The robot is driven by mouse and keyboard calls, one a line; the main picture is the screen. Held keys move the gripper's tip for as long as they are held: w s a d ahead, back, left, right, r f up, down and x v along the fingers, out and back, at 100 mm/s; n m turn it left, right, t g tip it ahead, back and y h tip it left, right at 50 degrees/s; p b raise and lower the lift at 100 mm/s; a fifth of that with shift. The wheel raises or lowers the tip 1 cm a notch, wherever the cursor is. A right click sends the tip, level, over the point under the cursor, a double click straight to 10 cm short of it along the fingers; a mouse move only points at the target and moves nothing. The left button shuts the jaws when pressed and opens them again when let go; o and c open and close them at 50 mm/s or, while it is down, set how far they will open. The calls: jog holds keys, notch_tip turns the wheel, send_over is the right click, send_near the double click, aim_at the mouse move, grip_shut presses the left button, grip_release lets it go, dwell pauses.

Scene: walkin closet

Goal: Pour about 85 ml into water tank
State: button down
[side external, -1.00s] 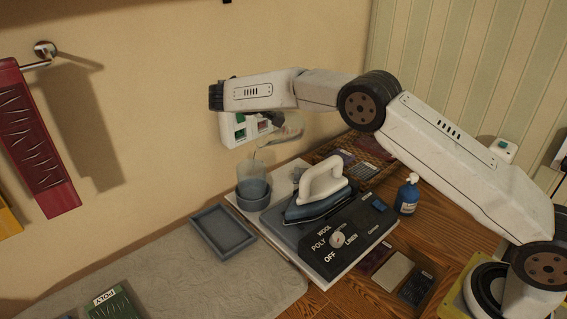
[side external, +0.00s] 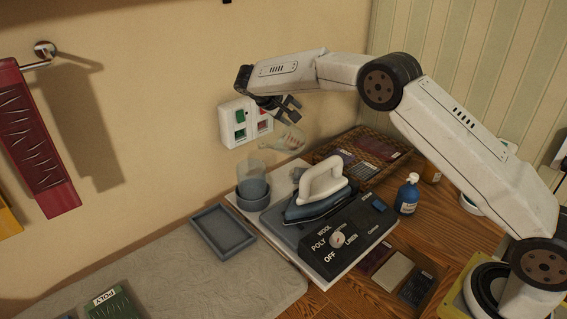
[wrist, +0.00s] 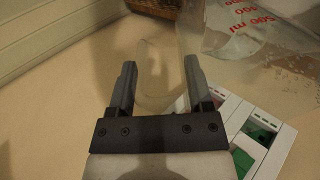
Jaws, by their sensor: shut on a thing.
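The water tank appears to be the clear cup (side external: 251,170) with a blue-grey lower part (side external: 253,195), standing upright at the iron station's back left corner in the side view. My gripper (side external: 291,107) is shut on the handle of a clear measuring jug (side external: 292,140), above and to the right of the tank. In the wrist view my gripper (wrist: 158,78) has its fingers on either side of the clear handle, and the jug's wall (wrist: 240,45) shows red millilitre marks. The jug looks tilted in the side view. Its liquid level and the tank's level are hard to see.
An iron (side external: 318,192) rests on the station with its dial panel (side external: 345,240). A grey tray (side external: 222,232) lies to the left. A wicker basket (side external: 380,165), a blue bottle (side external: 407,195) and a wall switch box (side external: 238,122) are near.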

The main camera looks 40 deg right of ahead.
jog(key=shift+d, duration=0.1)
jog(key=shift+d+f+y, duration=0.3)
jog(key=shift+f+y, duration=0.25)
jog(key=shift+y, duration=0.15)
jog(key=shift+d+f, duration=0.15)
dwell(0.7)
jog(key=shift+d+f+y, duration=0.35)
jog(key=shift+f+y, duration=0.1)
jog(key=shift+y, duration=0.05)
jog(key=d+f+y, duration=0.6)
jog(key=f+y, duration=0.1)
jog(key=f, duration=0.1)
jog(key=shift+d+y, duration=0.3)
jog(key=shift+d, duration=0.05)
jog(key=shift+s+f, duration=0.1)
jog(key=shift+f, duration=0.05)
dwell(0.4)
